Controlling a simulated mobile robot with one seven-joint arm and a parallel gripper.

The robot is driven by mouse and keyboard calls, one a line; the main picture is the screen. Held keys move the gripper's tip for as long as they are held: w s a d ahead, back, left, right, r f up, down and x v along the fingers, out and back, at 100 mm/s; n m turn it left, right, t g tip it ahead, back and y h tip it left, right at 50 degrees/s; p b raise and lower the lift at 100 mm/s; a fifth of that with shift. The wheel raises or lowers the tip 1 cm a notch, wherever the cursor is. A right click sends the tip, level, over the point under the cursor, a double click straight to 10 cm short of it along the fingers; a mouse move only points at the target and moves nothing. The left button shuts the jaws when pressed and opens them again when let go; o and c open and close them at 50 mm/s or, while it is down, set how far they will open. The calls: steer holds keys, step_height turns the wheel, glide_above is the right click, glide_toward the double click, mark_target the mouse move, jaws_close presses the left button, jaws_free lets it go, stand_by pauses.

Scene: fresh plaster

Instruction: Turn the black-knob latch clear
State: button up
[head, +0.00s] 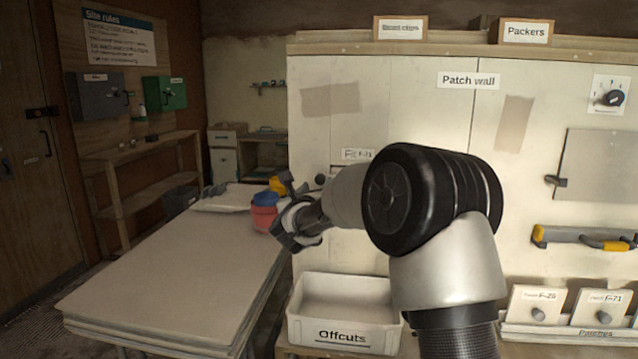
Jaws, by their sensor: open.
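Several parts could be the black-knob latch, and I cannot tell which is meant. A dark latch (555,181) sits at the left edge of a grey panel on the right of the patch wall. A black rotary knob (613,97) is on a white plate at upper right. My gripper (288,238) is open, left of the small knob and lower in the picture, near the table's far right corner. Its fingers look empty.
A long table (170,270) fills the left. A red tub (264,215) with a blue top stands behind my gripper. An Offcuts bin (345,290) is below my arm. A yellow-grey tool (585,238) and several patches with knobs (537,305) are at right.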

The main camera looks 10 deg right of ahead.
mark_target(320, 180)
steer(key=shift+x, duration=2.35)
steer(key=c, duration=1)
